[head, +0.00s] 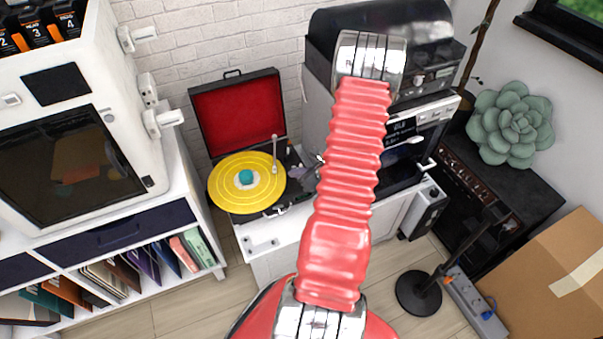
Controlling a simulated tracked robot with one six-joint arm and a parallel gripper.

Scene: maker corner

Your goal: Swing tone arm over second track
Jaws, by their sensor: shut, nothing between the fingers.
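The turntable (267,212) is an open case with a red-lined lid (237,115), standing on a white cabinet left of centre. A yellow record (225,190) with ring-shaped bands lies on it, with a teal piece (245,177) at its middle. The thin pale tone arm (275,152) stands out at the record's right edge, its lower end near the outer rim. I cannot tell whether it touches the record. My red ribbed arm rises through the middle of the view, right of the turntable.
A white shelf with books (180,252) and a white machine with a dark window (75,165) stand at left. A black oven (405,150) stands behind my arm. A dark stand base (418,293), power strip (475,305) and cardboard box (550,285) are at right.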

